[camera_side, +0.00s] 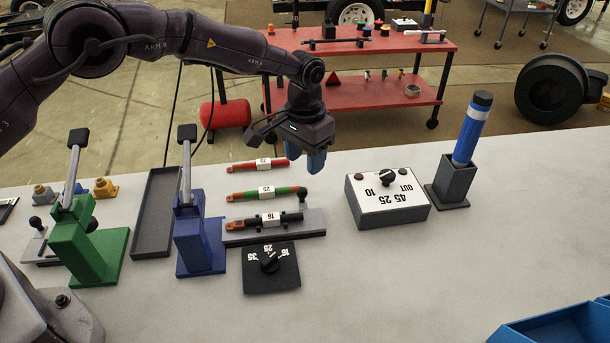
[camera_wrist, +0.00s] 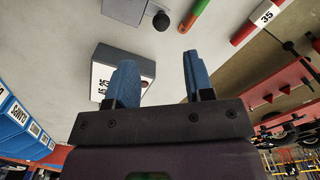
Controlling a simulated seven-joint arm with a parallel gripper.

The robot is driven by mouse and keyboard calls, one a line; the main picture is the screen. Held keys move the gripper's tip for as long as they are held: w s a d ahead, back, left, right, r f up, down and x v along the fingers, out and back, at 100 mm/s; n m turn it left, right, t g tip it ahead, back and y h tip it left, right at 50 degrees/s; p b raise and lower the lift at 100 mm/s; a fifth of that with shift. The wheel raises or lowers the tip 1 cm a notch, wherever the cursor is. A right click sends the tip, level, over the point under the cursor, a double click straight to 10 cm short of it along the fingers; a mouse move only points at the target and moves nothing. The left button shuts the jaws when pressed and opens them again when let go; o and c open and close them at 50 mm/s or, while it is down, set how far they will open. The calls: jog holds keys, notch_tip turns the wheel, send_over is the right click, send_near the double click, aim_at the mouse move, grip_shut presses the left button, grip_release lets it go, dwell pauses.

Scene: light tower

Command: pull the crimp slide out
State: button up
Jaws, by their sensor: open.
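The crimp slide looks to be the flat grey plate (camera_side: 312,222) with an upright black-knobbed handle (camera_side: 303,192) at its right end. It lies on the table to the right of the blue lever press (camera_side: 200,240), and its left end meets the press. A black cable marked 16 (camera_side: 245,223) lies along it. In the wrist view the grey plate (camera_wrist: 125,10) and its black knob (camera_wrist: 161,21) show at the top. My gripper (camera_side: 314,160) is open and empty, above and behind the knob, apart from it. Its blue fingers also show in the wrist view (camera_wrist: 157,62).
A green cable (camera_side: 282,190) and a red cable (camera_side: 275,164) lie behind the plate. A dial box (camera_side: 392,212) and a holder with a blue cylinder (camera_side: 455,185) stand right. A black dial (camera_side: 270,282) is in front.

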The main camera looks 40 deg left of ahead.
notch_tip(320, 180, up, 6)
jog(key=shift+f, duration=0.25)
jog(key=shift+f, duration=0.1)
jog(key=s+a+r+t, duration=0.2)
jog(key=s+a+r, duration=0.3)
jog(key=s, duration=0.6)
jog(key=s+a+r+n+t, duration=0.1)
jog(key=s+a+r, duration=0.3)
jog(key=s+r, duration=0.3)
jog(key=s+a+r+t, duration=0.2)
jog(key=s+a+r, duration=0.3)
jog(key=s, duration=1)
jog(key=shift+s+a+r+n+t, duration=0.3)
jog(key=shift+s+a+r+n, duration=0.1)
jog(key=shift+r, duration=0.25)
